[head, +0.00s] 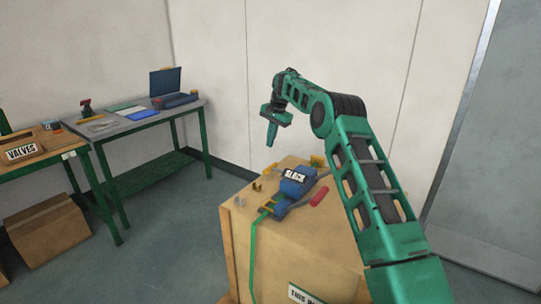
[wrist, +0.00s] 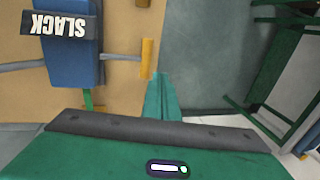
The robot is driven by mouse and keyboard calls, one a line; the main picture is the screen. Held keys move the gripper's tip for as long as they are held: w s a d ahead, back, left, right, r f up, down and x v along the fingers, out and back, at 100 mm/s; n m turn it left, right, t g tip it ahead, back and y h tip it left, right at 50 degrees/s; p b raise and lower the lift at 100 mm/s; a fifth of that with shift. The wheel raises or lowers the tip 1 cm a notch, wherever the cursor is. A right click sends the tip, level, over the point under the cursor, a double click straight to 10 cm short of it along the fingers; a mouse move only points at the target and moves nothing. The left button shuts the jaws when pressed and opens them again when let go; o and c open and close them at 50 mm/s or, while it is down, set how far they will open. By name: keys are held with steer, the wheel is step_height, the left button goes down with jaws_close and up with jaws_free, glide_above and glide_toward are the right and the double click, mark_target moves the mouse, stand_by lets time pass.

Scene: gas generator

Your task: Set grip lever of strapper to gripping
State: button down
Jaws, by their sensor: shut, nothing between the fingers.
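The strapper (head: 293,184) is a blue tool lying on top of a wooden crate (head: 290,246). Its label (head: 294,174) appears to read SLACK, and the word shows upside down in the wrist view (wrist: 58,25). A red-handled lever (head: 319,196) sticks out at its right. In the wrist view, a grey rod with a yellow handle (wrist: 148,58) extends from the strapper's blue body (wrist: 72,68). Which handle is the grip lever is not clear. My gripper (head: 271,145) is shut and empty, pointing down above the crate. Its fingers also show in the wrist view (wrist: 162,92), beside the yellow handle.
A green strap (head: 253,250) runs down the crate's front. Small yellow pieces (head: 318,160) stand on the crate top. A cardboard box (head: 47,228) stands on the floor. A white wall is behind.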

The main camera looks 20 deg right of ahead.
steer(key=v, duration=0.3)
steer(key=w+v, duration=0.1)
steer(key=v, duration=0.1)
steer(key=shift+a, duration=0.15)
steer(key=s+d+r+n+h, duration=0.1)
steer(key=s+d+r, duration=0.25)
steer(key=s, duration=0.65)
steer(key=s+d+r+n+g, duration=0.15)
steer(key=s+r, duration=0.25)
steer(key=s, duration=0.7)
steer(key=s+d+r+h, duration=0.1)
steer(key=s+d+r, duration=0.2)
steer(key=s, duration=0.7)
steer(key=s+a+f, duration=0.1)
steer(key=s+f, duration=0.3)
steer(key=s, duration=0.8)
steer(key=s+a+f+n, duration=0.1)
steer(key=s+f, duration=0.3)
steer(key=s, duration=0.9)
steer(key=s+a+f+n, duration=0.1)
steer(key=s+f, duration=0.3)
steer(key=s, duration=0.8)
steer(key=shift+s+g+y, duration=0.2)
steer(key=shift+g+y, duration=0.15)
steer(key=shift+y, duration=0.05)
